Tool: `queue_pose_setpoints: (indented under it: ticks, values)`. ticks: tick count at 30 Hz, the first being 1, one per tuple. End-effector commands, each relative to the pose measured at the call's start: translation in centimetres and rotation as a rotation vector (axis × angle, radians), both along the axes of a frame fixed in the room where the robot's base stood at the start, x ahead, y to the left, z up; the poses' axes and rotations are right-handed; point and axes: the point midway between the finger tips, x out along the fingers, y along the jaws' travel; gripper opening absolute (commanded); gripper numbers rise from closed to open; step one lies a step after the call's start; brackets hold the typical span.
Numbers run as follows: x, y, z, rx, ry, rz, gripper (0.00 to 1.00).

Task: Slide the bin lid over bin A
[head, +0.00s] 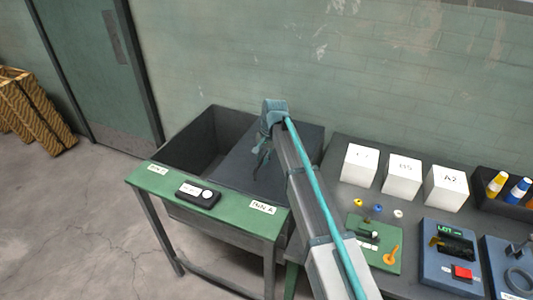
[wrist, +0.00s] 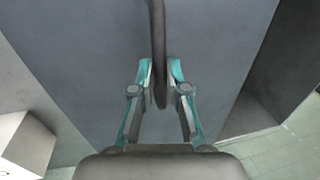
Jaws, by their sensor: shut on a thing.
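The bin lid is a flat blue-grey panel (head: 232,166) over the right part of the dark bin, behind the label reading "BIN A" (head: 263,207). In the wrist view the lid (wrist: 90,60) fills most of the picture, with a dark bar handle (wrist: 158,40) running up the middle. My gripper (wrist: 160,78) is shut on this handle, one finger on each side. In the head view my gripper (head: 262,160) is over the lid, and my arm hides part of the lid's right side. The left compartment (head: 192,142) is open and looks empty.
A green front ledge (head: 222,203) carries a small black device (head: 197,194) and another label at left. At right, a grey table holds white boxes (head: 403,178), a green board (head: 374,243) and a blue device (head: 450,255). A wall stands close behind the bin.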

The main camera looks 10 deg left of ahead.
Motion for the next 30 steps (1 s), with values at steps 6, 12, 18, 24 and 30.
queue_pose_setpoints:
  ticks: [6,12,18,24,30]
  values:
    - [-0.1,0.1,0.1,0.0,-0.001,0.004,0.0]
    - [-0.1,0.1,0.1,0.001,-0.001,0.004,0.17]
    - [-0.1,0.1,0.1,0.001,-0.001,0.003,0.39]
    - [-0.1,0.1,0.0,0.001,-0.001,0.003,0.39]
    - [-0.1,-0.1,1.1,0.002,-0.002,0.003,0.39]
